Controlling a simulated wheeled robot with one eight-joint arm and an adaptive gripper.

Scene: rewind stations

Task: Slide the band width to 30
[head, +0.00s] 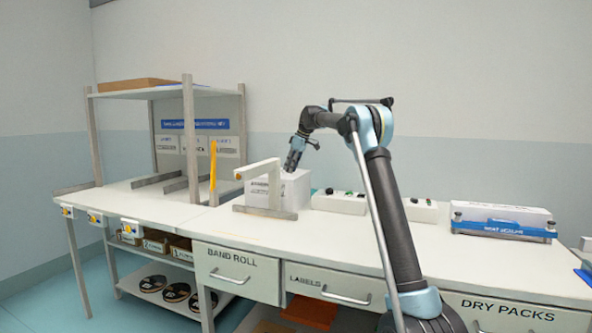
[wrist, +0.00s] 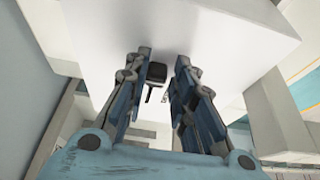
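A white box-shaped unit (head: 297,185) stands on the bench in the head view, behind a pale frame, with printed text on its front. In the wrist view its white face (wrist: 215,45) fills the upper middle. A small black knob with a thin dark stem (wrist: 156,72) shows there between my fingers; it may be the band width slider. My gripper (wrist: 163,62) is open, with one blue-grey finger on each side of the knob and gaps visible. In the head view my gripper (head: 292,165) points down at the unit's top. No scale or number is readable.
A pale arch-shaped frame (head: 262,170) stands in front of the unit, with an orange upright (head: 213,165) to its left. White switch boxes (head: 340,202) lie to the right, then a blue-based holder (head: 504,228). The bench front between them is clear.

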